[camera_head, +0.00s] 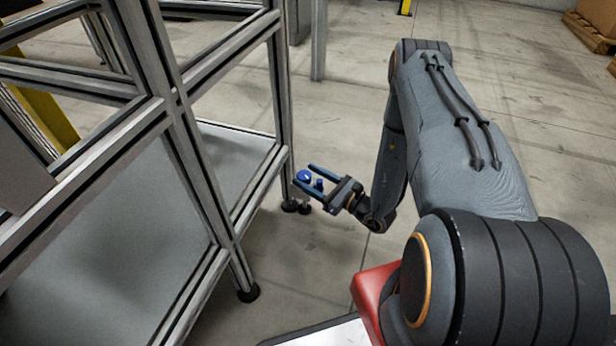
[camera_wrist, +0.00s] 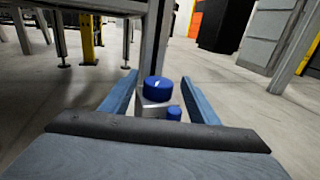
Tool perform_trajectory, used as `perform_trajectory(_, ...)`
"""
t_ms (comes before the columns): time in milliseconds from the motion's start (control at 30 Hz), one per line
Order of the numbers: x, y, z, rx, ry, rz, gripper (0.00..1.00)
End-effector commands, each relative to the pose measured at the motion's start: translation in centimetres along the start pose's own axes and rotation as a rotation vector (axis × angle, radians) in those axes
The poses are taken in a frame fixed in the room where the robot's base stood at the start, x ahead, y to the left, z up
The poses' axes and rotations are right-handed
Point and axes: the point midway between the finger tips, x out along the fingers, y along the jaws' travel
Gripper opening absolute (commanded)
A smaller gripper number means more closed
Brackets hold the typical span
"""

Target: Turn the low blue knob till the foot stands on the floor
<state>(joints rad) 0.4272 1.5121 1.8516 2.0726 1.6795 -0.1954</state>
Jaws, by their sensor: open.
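Two blue knobs stand by the corner post of the metal frame. The larger, higher one (camera_head: 304,175) also shows in the wrist view (camera_wrist: 157,88), above a grey metal block (camera_wrist: 150,109). The smaller, lower one (camera_head: 319,185) is nearer my wrist and shows lower right in the wrist view (camera_wrist: 174,113). My gripper (camera_head: 303,174) is open, with one finger on each side of the knobs and visible gaps to them in the wrist view. Below it, a small dark foot (camera_head: 304,208) shows next to the post's foot (camera_head: 289,206); whether it touches the floor I cannot tell.
The aluminium frame (camera_head: 284,100) with a grey lower shelf (camera_head: 90,270) fills the left. Another frame foot (camera_head: 248,293) stands nearer. A yellow post (camera_wrist: 87,40) stands behind.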

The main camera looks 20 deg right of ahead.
Motion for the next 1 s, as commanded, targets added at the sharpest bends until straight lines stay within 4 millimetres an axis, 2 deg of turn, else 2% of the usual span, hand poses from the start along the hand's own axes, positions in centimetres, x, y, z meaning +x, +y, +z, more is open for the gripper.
perform_trajectory(333,-5.1,-0.2,0.2,0.001,0.001,-0.006,0.55)
perform_trajectory(500,-6.8,-0.1,0.1,0.0,0.001,-0.003,0.55)
perform_trajectory(1000,-7.4,-0.1,0.0,-0.001,0.0,-0.001,0.55)
